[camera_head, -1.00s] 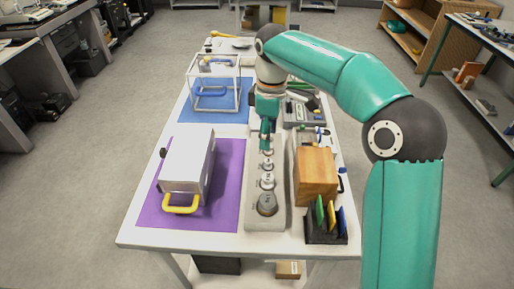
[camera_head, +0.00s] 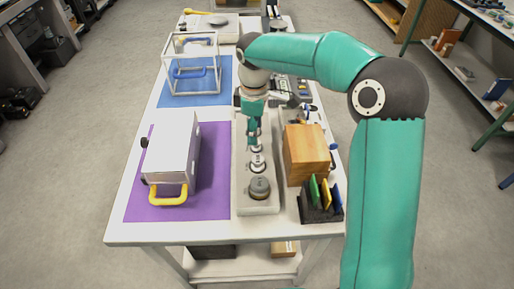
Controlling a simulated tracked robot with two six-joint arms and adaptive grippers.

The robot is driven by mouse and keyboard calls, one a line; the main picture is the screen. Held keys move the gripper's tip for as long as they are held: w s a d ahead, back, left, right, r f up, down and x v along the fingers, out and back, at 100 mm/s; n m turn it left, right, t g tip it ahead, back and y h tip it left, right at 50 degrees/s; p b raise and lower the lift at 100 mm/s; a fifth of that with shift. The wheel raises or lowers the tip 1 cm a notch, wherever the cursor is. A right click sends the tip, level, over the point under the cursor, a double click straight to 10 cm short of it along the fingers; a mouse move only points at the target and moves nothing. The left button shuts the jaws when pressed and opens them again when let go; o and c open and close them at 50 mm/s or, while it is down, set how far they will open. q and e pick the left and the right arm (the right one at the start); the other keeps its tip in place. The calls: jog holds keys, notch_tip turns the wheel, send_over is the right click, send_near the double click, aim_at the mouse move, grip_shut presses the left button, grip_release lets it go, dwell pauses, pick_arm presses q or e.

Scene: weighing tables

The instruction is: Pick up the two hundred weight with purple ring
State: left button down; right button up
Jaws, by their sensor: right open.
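A row of grey metal weights stands in a long pale holder (camera_head: 258,209) in the middle of the table. The largest weight (camera_head: 259,188) is at the near end, with a smaller weight (camera_head: 257,163) behind it and smaller ones farther back. I cannot make out a purple ring or read the numbers at this size. My right gripper (camera_head: 253,142) points down over the row, open, just behind the nearer weights. Its fingers hide part of the farther weights. I cannot tell whether it touches one. My left gripper is not in view.
A white box with a yellow handle (camera_head: 168,195) stands on a purple mat (camera_head: 215,195) at the left. A clear-walled case (camera_head: 190,65) stands on a blue mat (camera_head: 222,88) farther back. A wooden box (camera_head: 305,155) and a black rack (camera_head: 322,212) with coloured cards stand close on the right.

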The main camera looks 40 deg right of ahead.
aim_at(256, 148)
jog(key=shift+d+f, duration=0.15)
jog(key=shift+f, duration=1.2)
jog(key=shift+d+f, duration=0.15)
jog(key=shift+f, duration=1.2)
jog(key=shift+c, duration=0.4)
jog(key=shift+s, duration=0.1)
grip_shut()
